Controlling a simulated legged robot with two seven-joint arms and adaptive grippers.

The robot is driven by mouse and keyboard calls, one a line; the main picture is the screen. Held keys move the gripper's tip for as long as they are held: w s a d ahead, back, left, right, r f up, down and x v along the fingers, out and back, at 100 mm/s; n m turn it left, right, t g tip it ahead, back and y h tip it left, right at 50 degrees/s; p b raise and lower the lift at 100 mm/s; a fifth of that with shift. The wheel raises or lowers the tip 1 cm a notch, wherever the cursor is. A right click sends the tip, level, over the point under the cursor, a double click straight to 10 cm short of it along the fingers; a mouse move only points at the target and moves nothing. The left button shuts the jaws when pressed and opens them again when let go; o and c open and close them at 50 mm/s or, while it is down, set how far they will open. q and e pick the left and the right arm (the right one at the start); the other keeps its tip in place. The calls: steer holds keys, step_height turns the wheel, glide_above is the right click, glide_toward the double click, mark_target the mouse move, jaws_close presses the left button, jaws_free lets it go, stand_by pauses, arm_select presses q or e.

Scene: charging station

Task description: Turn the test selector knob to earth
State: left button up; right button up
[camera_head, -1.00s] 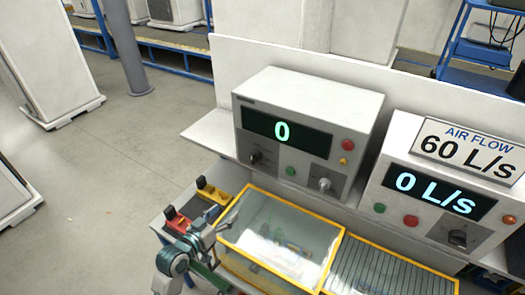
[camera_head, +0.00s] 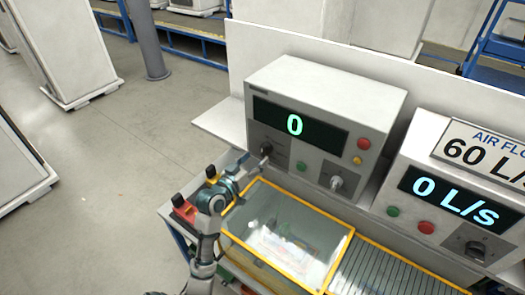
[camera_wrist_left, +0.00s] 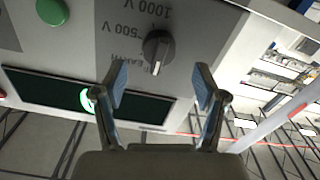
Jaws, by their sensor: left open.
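The test selector knob (camera_wrist_left: 157,47) is a black round knob with a pale pointer mark, on the grey face of the tester box (camera_head: 300,82). In the left wrist view, which looks upside down, printed labels read 1000 V, 500 V and EARTH beside it. The pale mark lies at the knob's lower side, near the EARTH print; its exact setting is hard to tell. My left gripper (camera_wrist_left: 160,80) is open, its two fingers apart, with the knob just beyond and between the tips, apparently not touched. In the head view the left gripper (camera_head: 260,163) partly covers the knob area.
The tester display (camera_head: 298,124) reads 0. Another knob (camera_head: 337,183) and a green button (camera_head: 301,167) sit to the right. A yellow-edged clear case (camera_head: 285,236) lies below. Red and yellow clamps (camera_head: 185,211) are beside my arm. The airflow unit (camera_head: 440,190) stands right.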

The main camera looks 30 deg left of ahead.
mark_target(262, 153)
arm_select(q)
steer(key=shift+w+d, duration=0.2)
steer(key=shift+w, duration=2.05)
steer(key=c, duration=1.1)
